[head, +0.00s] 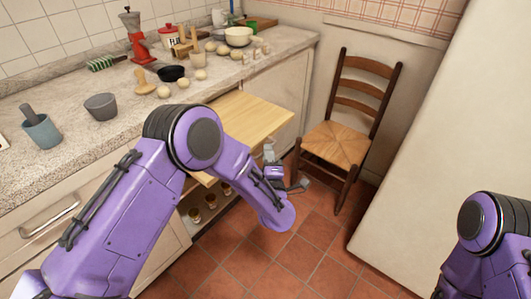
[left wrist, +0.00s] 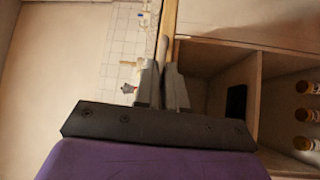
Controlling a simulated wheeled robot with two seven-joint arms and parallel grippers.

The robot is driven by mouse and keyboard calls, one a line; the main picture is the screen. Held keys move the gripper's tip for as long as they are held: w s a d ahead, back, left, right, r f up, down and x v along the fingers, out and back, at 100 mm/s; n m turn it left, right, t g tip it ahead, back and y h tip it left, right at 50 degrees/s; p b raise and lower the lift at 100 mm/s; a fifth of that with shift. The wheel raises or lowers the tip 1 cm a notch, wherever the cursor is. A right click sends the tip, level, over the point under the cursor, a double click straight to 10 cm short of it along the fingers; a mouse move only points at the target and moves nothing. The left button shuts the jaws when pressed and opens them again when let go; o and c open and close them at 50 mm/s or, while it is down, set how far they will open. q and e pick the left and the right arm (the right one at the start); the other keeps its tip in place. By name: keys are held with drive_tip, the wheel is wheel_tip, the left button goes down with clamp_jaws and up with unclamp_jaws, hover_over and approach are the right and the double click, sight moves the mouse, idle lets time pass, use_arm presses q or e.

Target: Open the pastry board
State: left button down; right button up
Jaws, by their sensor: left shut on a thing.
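The pastry board (head: 250,117) is a flat, pale wooden board that sticks out level from under the countertop, in the middle of the head view. My left gripper (head: 270,157) is at the board's outer edge, partly hidden behind my own purple arm. In the left wrist view the two grey fingers (left wrist: 163,88) close on the board's edge (left wrist: 169,22), which shows as a thin strip running up between them. My right arm shows at the lower right of the head view, but its gripper is outside the picture.
Below the board is an open cabinet with several small jars (head: 211,200). A wooden chair (head: 347,130) stands to the right of the board. The tiled floor (head: 315,228) ahead is clear.

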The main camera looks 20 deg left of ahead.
use_arm(q)
drive_tip(key=c, duration=1.2)
unclamp_jaws()
drive_tip(key=b+v, duration=0.1)
drive_tip(key=v, duration=0.9)
drive_tip(key=shift+s, duration=0.3)
drive_tip(key=shift+d, duration=0.1)
